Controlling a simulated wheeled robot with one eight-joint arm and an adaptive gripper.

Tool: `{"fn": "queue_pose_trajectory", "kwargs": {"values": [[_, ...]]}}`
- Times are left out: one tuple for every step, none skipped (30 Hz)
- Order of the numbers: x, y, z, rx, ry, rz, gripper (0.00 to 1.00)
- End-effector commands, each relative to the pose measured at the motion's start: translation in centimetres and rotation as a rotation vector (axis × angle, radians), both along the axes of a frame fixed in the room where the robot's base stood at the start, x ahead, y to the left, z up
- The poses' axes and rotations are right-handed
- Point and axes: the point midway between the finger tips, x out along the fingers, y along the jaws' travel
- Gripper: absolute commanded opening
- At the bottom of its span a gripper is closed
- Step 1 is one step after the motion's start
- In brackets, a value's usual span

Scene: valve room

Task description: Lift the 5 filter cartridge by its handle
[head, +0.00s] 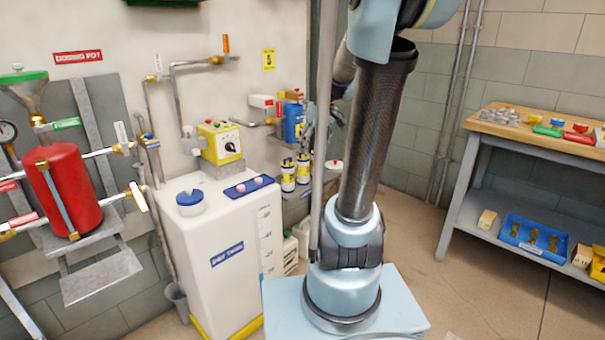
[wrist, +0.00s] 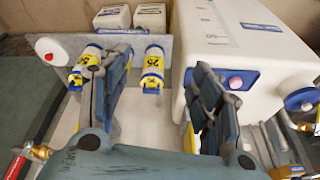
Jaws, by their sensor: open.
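Two white-and-yellow filter cartridges stand side by side on a grey shelf. In the wrist view the left one (wrist: 84,66) has a partly covered label that appears to read 5. The other (wrist: 152,68) reads 25. By its place between the 25 cartridge (head: 288,174) and a red-capped white jar, the 5 cartridge is the right one in the head view (head: 303,170). My gripper (head: 309,138) is open and empty above them. In the wrist view its left finger overlaps the 5 cartridge's right side, and the 25 cartridge shows between the fingers (wrist: 160,95). The handles are hard to make out.
The red-capped white jar (wrist: 50,50) stands beside the 5 cartridge. The white tank (head: 215,240) stands close on the other side. White jugs (wrist: 112,17) are below the shelf.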

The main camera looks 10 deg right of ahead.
Motion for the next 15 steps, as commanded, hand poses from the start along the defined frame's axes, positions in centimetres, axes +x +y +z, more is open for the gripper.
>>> {"fn": "queue_pose_trajectory", "kwargs": {"values": [[1.8, -0.3, 0.3, 0.004, -0.008, 0.016, 0.58], [2.8, -0.5, 0.4, 0.005, -0.013, 0.030, 0.58], [4.0, -0.7, 0.5, 0.006, -0.020, 0.047, 0.58], [5.0, -0.9, 0.5, 0.007, -0.026, 0.061, 0.58], [6.0, -1.1, 0.6, 0.008, -0.031, 0.074, 0.58], [7.2, -1.3, 0.6, 0.010, -0.038, 0.089, 0.58], [8.1, -1.5, 0.6, 0.011, -0.044, 0.102, 0.58], [9.0, -1.7, 0.6, 0.012, -0.049, 0.113, 0.58], [10.1, -2.0, 0.5, 0.012, -0.056, 0.127, 0.58], [10.9, -2.1, 0.5, 0.014, -0.061, 0.139, 0.58], [11.5, -2.3, 0.4, 0.014, -0.066, 0.147, 0.58], [12.4, -2.5, 0.3, 0.015, -0.072, 0.160, 0.58], [13.0, -2.6, 0.3, 0.015, -0.075, 0.167, 0.58], [13.5, -2.7, 0.2, 0.015, -0.079, 0.174, 0.58], [14.0, -2.9, 0.1, 0.015, -0.082, 0.183, 0.58]]}}
